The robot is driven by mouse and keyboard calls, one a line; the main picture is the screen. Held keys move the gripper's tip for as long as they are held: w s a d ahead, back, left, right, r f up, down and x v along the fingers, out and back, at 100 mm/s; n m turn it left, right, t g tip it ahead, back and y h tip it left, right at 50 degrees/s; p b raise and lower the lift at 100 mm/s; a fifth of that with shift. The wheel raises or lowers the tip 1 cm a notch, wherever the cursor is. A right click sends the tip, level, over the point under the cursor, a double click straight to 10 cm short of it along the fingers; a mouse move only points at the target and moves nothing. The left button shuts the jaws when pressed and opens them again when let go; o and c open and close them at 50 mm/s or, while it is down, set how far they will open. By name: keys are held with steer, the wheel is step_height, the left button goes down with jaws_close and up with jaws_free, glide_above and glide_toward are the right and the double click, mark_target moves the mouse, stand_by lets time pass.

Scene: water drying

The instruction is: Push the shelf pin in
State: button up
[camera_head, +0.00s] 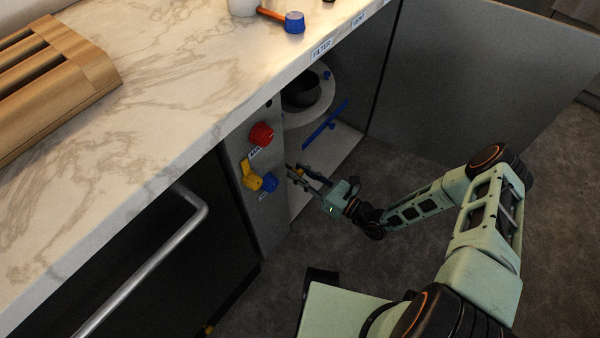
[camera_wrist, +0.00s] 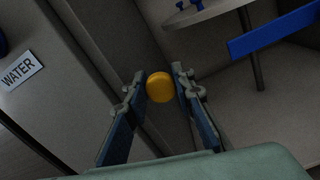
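A round orange-yellow knob, which looks like the shelf pin (camera_wrist: 160,87), shows in the wrist view, on the dark inner wall of the cabinet. My gripper (camera_wrist: 160,82) has its two fingers apart, one on each side of the knob in that view. I cannot tell whether the fingertips touch it or stop short of it. In the head view my gripper (camera_head: 290,172) reaches into the open cabinet from the right, and the knob is too small there to make out clearly.
A round shelf (camera_head: 318,108) with a dark pot (camera_head: 301,91) and a blue bar (camera_head: 326,125) are inside the cabinet. Red (camera_head: 262,134), yellow (camera_head: 251,177) and blue (camera_head: 270,183) knobs stick out of the front panel. A WATER label (camera_wrist: 21,70) is at left.

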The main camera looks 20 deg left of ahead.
jaws_close()
steer(key=x, duration=0.3)
steer(key=shift+w+a, duration=0.1)
steer(key=shift+a, duration=0.1)
steer(key=o, duration=0.6)
jaws_free()
steer(key=shift+o, duration=0.2)
glide_toward(297, 172)
steer(key=shift+w+a+f, duration=0.35)
steer(key=shift+w+f, duration=0.15)
steer(key=shift+f, duration=0.15)
